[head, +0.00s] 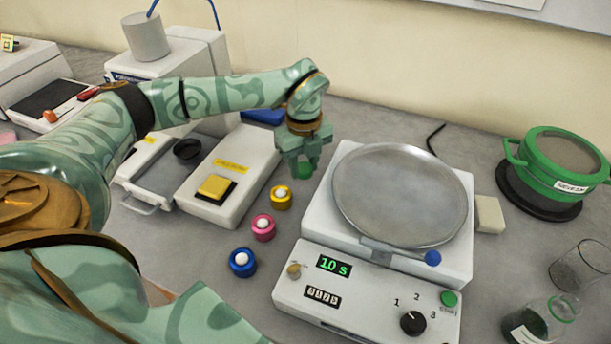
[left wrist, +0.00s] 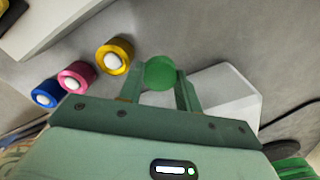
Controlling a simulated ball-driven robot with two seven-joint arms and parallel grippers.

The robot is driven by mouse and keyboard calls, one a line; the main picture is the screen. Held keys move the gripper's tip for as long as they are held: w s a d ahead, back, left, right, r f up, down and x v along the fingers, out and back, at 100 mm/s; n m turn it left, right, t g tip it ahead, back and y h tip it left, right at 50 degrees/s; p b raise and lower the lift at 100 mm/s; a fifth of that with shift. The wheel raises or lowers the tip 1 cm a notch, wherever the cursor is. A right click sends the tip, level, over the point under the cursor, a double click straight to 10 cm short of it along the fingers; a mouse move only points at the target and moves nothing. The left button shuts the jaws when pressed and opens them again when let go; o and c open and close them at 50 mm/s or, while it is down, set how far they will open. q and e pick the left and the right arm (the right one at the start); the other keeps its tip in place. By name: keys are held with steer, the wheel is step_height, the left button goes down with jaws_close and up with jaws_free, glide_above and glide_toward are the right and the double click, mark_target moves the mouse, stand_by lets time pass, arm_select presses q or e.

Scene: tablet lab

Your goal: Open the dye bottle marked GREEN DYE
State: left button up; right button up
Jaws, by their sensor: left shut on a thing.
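My left gripper (head: 304,168) points down just left of the white machine with the round pan. It is shut on a green round thing (head: 303,171), which lies in line with the row of small dye bottles. In the left wrist view the green thing (left wrist: 160,73) shows as a plain green disc between the fingers. I cannot tell whether it is a cap or a whole bottle, and no GREEN DYE marking is readable. The yellow bottle (head: 281,197), pink bottle (head: 263,227) and blue bottle (head: 242,262) stand nearby with white tops. My right gripper is not in view.
The white machine (head: 285,290) with its metal pan (head: 400,195) stands close on the right. A white device with a yellow pad (head: 215,187) is on the left. A green sieve (head: 555,165) and glass vessels (head: 582,265) stand far right. Grey bench shows around the bottles.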

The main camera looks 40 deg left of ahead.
mark_target(304, 183)
arm_select(q)
steer(key=shift+w+a+f, duration=0.25)
steer(key=shift+w+f, duration=0.1)
steer(key=shift+f, duration=0.15)
steer(key=shift+w+a+f, duration=0.2)
steer(key=shift+w+f, duration=0.1)
steer(key=shift+f, duration=0.2)
steer(key=shift+w+f+b, duration=0.1)
steer(key=shift+f+b, duration=0.55)
steer(key=shift+f, duration=1)
steer(key=shift+f, duration=0.1)
steer(key=o, duration=1.1)
step_height(304, 183, up, 12)
steer(key=p, duration=0.2)
steer(key=shift+r+p, duration=0.2)
steer(key=shift+p, duration=0.2)
steer(key=shift+f, duration=0.1)
